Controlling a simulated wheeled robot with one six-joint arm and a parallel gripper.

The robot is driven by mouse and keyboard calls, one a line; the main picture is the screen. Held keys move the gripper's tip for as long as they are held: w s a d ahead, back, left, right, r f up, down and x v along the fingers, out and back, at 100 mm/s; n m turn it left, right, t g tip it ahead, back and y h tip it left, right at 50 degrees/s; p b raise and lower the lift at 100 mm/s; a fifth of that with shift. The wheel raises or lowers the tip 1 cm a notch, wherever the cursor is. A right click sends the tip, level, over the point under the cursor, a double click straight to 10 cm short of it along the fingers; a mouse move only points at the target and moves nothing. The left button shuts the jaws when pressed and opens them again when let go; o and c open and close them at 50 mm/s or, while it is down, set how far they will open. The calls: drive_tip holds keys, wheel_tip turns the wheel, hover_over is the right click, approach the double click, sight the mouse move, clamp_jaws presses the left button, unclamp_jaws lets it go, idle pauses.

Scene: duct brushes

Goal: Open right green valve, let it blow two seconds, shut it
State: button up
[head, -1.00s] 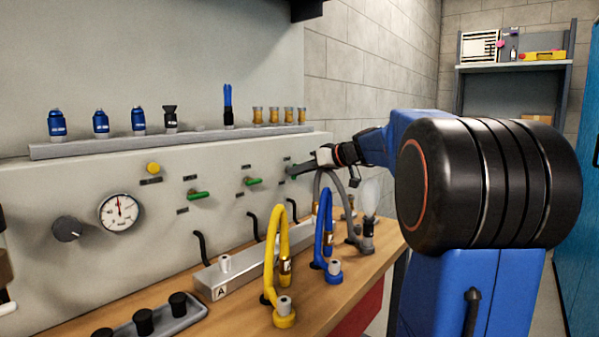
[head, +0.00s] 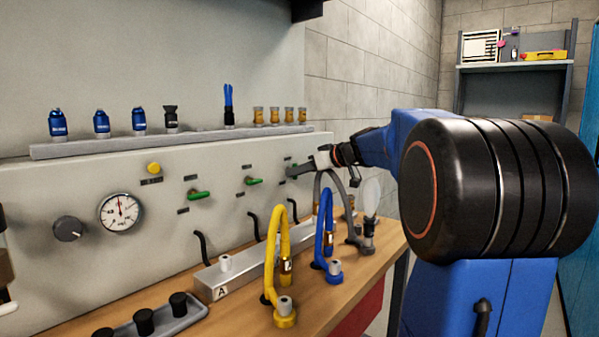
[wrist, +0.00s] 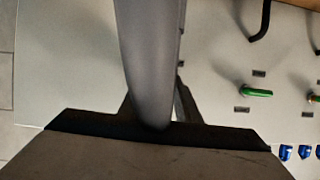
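Green-handled valves sit in a row on the grey panel. The left green valve (head: 198,195) and the middle green valve (head: 254,181) have handles lying roughly level. The middle one also shows in the wrist view (wrist: 258,92), which sees the panel upside down. In the wrist view a broad grey finger-like shape covers that spot. I cannot tell whether my gripper touches the handle, or whether its fingers are closed.
A pressure gauge (head: 120,212) and a black knob (head: 68,229) are on the panel's left. Below my gripper, a yellow hose (head: 270,260), a blue hose (head: 326,225) and a grey hose stand on the wooden bench (head: 345,290). A shelf (head: 150,145) with fittings runs above.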

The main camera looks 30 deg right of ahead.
drive_tip(key=v, duration=1.7)
drive_tip(key=shift+s, duration=0.2)
drive_tip(key=shift+d+r, duration=0.1)
